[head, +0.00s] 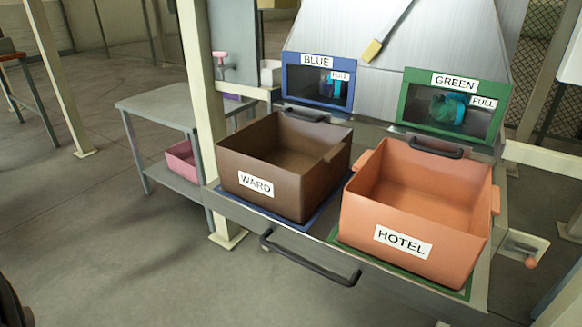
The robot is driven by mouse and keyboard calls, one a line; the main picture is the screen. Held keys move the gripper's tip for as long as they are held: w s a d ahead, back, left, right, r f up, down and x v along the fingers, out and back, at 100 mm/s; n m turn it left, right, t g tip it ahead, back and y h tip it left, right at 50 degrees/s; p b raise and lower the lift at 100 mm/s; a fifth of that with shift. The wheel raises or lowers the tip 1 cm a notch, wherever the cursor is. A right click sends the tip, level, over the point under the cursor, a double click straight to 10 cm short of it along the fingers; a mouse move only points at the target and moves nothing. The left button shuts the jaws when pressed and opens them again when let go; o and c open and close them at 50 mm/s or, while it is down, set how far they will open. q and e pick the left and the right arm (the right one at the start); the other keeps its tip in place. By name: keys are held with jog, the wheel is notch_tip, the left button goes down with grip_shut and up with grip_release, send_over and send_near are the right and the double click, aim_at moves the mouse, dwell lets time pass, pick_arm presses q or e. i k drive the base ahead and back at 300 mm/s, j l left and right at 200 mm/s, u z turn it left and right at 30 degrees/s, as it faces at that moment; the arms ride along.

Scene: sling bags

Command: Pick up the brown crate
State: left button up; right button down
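The brown crate (266,193) has a white label reading WARD on its front. It is open at the top and looks empty. It sits upright on a blue mat (316,217) on the left half of a metal shelf, below the window marked BLUE. Neither of my grippers can be made out in the head view. A dark shape shows at the lower left edge, too cut off to identify.
An orange crate (415,245) labelled HOTEL stands close on the right, on a green mat. A dark handle (310,260) juts from the shelf front. A pale post (208,110) rises left of the brown crate. A grey side table (165,108) holds a pink bin (181,158) below. Floor in front is clear.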

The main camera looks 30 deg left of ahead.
aim_at(286, 166)
jog(key=j+z, duration=0.5)
jog(key=j, duration=1.3)
jog(key=k, duration=0.05)
